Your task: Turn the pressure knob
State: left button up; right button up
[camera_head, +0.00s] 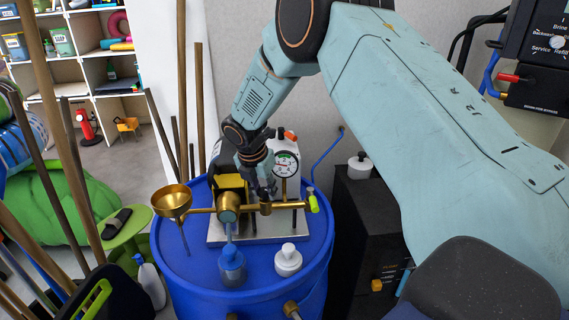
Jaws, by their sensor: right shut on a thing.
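My right gripper (262,184) reaches down from the upper right to the brass pipe assembly on top of the blue barrel. Its fingers are shut on a small part just above the brass pipe (250,208), apparently the pressure knob, which the fingers hide. A round pressure gauge (285,164) with a white and red dial stands just right of the fingers. An orange-red handle (289,135) sits above the gauge. My left gripper is not in view.
A brass funnel (172,202) is at the pipe's left end, a yellow-green tip (313,203) at its right. Wooden poles crowd the left. A black box (361,225) stands right.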

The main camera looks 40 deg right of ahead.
jog(key=shift+m+g+p, duration=0.4)
jog(key=shift+m+p, duration=0.2)
jog(key=shift+m, duration=1.1)
jog(key=shift+m+g+p, duration=0.3)
jog(key=shift+m, duration=0.5)
jog(key=shift+m, duration=0.3)
jog(key=shift+f+m+g, duration=0.1)
jog(key=shift+m+g, duration=0.2)
jog(key=shift+m, duration=0.3)
jog(key=shift+w+m+g, duration=0.1)
jog(key=shift+m+g, duration=0.2)
jog(key=shift+m, duration=0.6)
